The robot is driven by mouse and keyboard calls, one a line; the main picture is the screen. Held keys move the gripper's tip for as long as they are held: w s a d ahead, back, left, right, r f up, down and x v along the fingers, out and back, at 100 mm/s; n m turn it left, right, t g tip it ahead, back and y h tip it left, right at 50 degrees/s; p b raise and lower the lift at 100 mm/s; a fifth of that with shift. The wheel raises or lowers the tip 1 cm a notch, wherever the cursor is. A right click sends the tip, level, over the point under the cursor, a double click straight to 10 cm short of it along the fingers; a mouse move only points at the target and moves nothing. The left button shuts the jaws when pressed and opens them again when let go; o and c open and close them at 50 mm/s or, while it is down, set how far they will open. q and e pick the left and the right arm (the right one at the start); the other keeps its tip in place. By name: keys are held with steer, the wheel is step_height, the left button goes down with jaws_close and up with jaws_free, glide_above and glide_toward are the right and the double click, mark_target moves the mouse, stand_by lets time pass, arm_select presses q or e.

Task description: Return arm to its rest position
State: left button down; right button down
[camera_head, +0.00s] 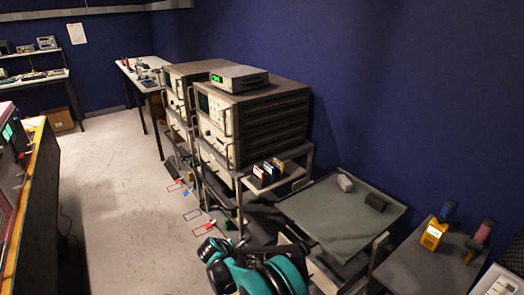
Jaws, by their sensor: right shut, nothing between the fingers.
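My right arm, teal and black, rises from the bottom edge at the centre, in front of the cart. Its gripper (212,248) is at the left end of the visible arm parts, small and dark, and it is shut and empty. It is apart from the grey tray to its right. My left gripper is not in view.
A cart carries instrument racks (250,125) with a small display unit (238,77) on top. A yellow device (434,234) stands on a dark table (415,268) at right. The floor (115,190) at left is mostly clear.

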steer(key=s+d+r+m+y, duration=0.2)
steer(key=s+d+r+m, duration=0.4)
steer(key=r, duration=0.4)
steer(key=s+d+r+m+y, duration=0.2)
steer(key=s+d+r+m, duration=0.3)
steer(key=d+r, duration=0.45)
steer(key=s+d+r+m+t+y, duration=0.1)
steer(key=s+d+m, duration=0.1)
steer(key=s+m, duration=0.3)
steer(key=s+d+r+m+t+y, duration=0.1)
steer(key=s+d+m, duration=0.2)
steer(key=s, duration=1)
steer(key=m, duration=0.3)
steer(key=shift+s+d+m, duration=0.15)
steer(key=shift+d+m, duration=0.15)
